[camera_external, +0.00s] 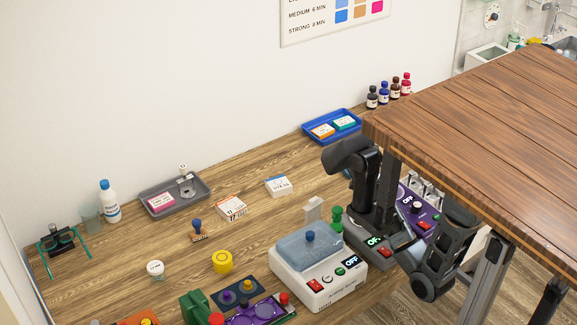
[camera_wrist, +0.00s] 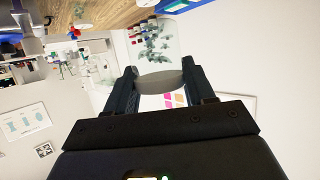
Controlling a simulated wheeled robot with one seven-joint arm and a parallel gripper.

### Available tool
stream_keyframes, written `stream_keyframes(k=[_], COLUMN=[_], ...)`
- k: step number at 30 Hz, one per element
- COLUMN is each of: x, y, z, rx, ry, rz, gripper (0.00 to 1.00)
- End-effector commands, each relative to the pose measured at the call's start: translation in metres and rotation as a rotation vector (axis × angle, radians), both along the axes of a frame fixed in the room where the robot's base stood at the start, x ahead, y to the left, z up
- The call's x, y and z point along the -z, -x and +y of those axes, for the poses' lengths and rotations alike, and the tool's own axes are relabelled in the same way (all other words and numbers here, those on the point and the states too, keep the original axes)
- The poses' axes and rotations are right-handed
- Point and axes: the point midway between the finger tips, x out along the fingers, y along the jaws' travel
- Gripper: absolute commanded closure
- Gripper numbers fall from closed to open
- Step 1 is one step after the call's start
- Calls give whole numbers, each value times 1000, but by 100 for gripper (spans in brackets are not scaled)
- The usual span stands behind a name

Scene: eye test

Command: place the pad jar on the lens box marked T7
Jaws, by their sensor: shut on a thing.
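My gripper (camera_wrist: 160,88) is shut on a round, grey-topped thing (camera_wrist: 160,79) with a paler part below, which I take to be the pad jar. It is held up clear of any surface, with the wall behind. In the external view my black arm end hides the fingers and the held thing. Two white boxes lie flat on the wooden counter: one with red-orange print (camera_external: 231,207) and one with blue print (camera_external: 279,186). Their marks are too small to read surely, so I cannot tell which is T7. Both tops look bare.
A grey tray (camera_external: 205,191) with a pink-labelled box and a blue tray (camera_external: 309,129) with two boxes stand along the wall. A white device (camera_external: 318,288), a yellow round thing (camera_external: 222,262), a stamp (camera_external: 199,232) and a small white round container (camera_external: 155,269) stand nearer. A dark wooden tabletop (camera_external: 490,105) overhangs at right.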

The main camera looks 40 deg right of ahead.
Motion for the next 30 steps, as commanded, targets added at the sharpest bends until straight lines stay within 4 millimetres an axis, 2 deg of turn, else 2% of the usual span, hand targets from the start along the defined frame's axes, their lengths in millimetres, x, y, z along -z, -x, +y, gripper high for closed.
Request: stream_keyframes(k=[5,9,14,17,21,25,30], x=[-5,-10,-14,-13,-9,-4,-1], y=[-9,-26,-57,-83,-114,-132,-142], z=[-29,-45,-39,-15,37,91,155], rx=[-5,-54,-203,-359,-610,-835,-1078], ry=[10,10,9,9,8,7,7], rz=[0,0,0,1,0,1,1], gripper=[77,77,77,77,77,77,77])
